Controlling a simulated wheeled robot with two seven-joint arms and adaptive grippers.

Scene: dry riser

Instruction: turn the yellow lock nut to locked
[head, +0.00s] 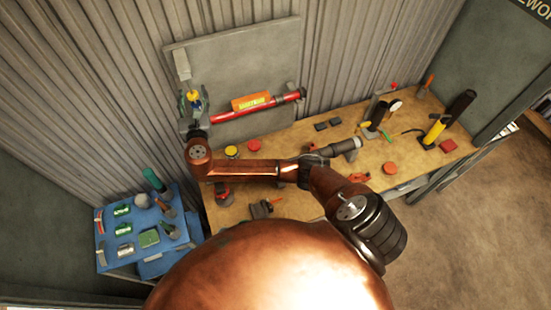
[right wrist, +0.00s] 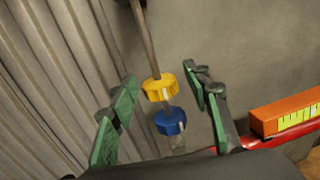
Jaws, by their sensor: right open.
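The yellow lock nut (right wrist: 160,87) sits on a thin grey rod in the right wrist view, with a blue nut (right wrist: 170,121) below it on the same line. My right gripper (right wrist: 159,78) is open, its green-padded fingers on either side of the yellow nut. Gaps show between the nut and both fingers; I cannot tell whether the fingertips are level with it in depth. In the head view the yellow nut (head: 195,97) is small, at the left of the grey wall panel, with my right gripper (head: 190,102) around it. My left gripper is not seen.
A red tube (head: 280,101) with an orange label runs along the panel (head: 245,60), right of the nut. Below is a wooden bench (head: 300,142) with several tools. A blue board (head: 107,255) with parts stands at lower left. Corrugated wall lies behind.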

